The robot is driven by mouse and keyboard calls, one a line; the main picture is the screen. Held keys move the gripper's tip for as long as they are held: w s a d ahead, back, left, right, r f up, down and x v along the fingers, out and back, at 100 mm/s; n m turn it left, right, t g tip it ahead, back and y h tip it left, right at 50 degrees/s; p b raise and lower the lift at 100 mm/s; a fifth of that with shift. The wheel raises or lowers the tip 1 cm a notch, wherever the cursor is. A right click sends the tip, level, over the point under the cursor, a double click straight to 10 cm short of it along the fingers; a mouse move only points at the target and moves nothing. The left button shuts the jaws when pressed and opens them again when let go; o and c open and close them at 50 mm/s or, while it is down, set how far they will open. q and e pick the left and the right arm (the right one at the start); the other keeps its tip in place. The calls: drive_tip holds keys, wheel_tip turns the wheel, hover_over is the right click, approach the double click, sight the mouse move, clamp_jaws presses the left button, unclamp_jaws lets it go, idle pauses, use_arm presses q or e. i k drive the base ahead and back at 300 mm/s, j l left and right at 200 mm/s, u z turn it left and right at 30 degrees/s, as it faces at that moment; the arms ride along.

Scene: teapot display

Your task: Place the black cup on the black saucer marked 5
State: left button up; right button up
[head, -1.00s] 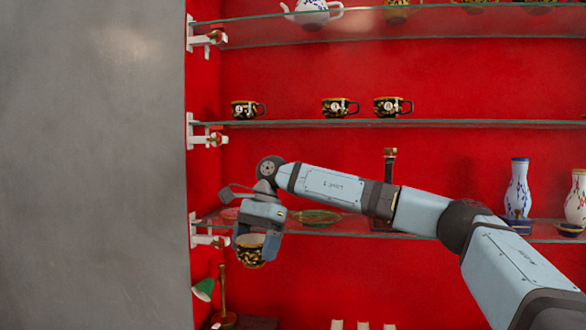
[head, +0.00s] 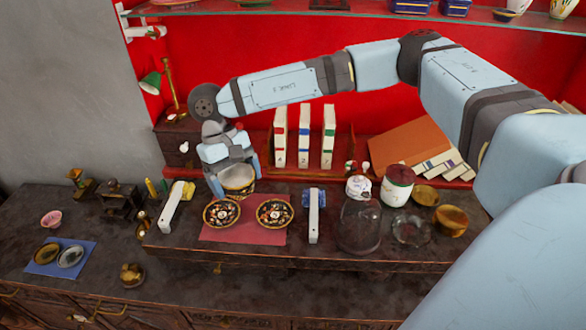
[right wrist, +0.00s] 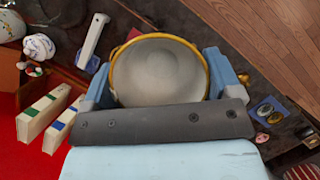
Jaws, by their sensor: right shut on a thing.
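The black cup (head: 237,188) with a gold rim is held upright in my right gripper (head: 232,184), above the counter behind the saucers. In the right wrist view the cup (right wrist: 158,72) shows its pale inside between the two fingers. Two dark patterned saucers lie on a red mat (head: 243,236): a left saucer (head: 222,213) and a right saucer (head: 275,213). Their markings are too small to read. The saucers are hidden in the right wrist view. My left gripper is not in view.
A glass dome (head: 359,228) and red-topped jar (head: 397,186) are at right. Upright books (head: 303,137) stand behind. A blue mat (head: 60,258) with small dishes lies at left.

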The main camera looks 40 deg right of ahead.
sight(276, 211)
drive_tip(key=i+j+z, duration=0.15)
drive_tip(key=z, duration=0.85)
drive_tip(key=i+j, duration=0.15)
drive_tip(key=j, duration=0.15)
drive_tip(key=i+j, duration=0.15)
drive_tip(key=j, duration=0.15)
drive_tip(key=i+j, duration=0.15)
drive_tip(key=j, duration=0.15)
